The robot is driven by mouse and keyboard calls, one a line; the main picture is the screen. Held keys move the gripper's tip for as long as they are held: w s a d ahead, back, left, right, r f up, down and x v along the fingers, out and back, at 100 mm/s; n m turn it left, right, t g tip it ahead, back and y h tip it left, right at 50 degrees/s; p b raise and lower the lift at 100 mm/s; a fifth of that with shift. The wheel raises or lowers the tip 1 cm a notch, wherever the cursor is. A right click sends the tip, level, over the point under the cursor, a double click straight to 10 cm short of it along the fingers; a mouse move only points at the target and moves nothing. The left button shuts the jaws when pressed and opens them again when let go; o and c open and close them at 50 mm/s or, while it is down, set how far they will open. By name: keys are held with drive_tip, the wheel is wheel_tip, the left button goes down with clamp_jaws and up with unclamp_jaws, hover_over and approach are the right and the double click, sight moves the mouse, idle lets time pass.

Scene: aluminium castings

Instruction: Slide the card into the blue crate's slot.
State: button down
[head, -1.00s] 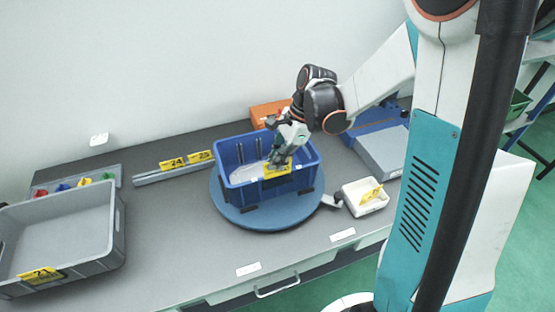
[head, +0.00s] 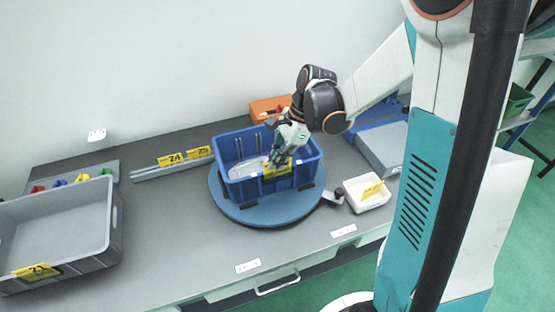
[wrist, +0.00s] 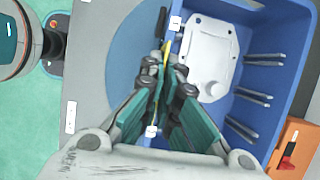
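The blue crate (head: 240,190) stands on a round blue turntable (head: 230,213) on the grey bench. My gripper (wrist: 170,90) is at the crate's front wall, fingers pointing down. It is shut on the yellow card (wrist: 166,52), which shows edge-on between the fingers in the wrist view. In the head view the card (head: 277,171) shows against the front wall, near its top. The slot is hidden by the fingers and card; I cannot tell whether the card's lower edge is inside it. A pale casting (wrist: 208,50) lies in the crate.
A white tray (head: 366,204) with a yellow card stands right of the turntable. A grey bin (head: 112,230) is at the left. A rail (head: 150,174) with yellow cards lies behind. An orange box (head: 262,108) stands behind the crate. The bench front between bin and turntable is clear.

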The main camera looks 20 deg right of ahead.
drive_tip(key=shift+f+b, duration=0.3)
drive_tip(key=shift+f, duration=0.15)
drive_tip(key=c, duration=1.7)
unclamp_jaws()
drive_tip(key=shift+r, duration=0.1)
drive_tip(key=v, duration=1.2)
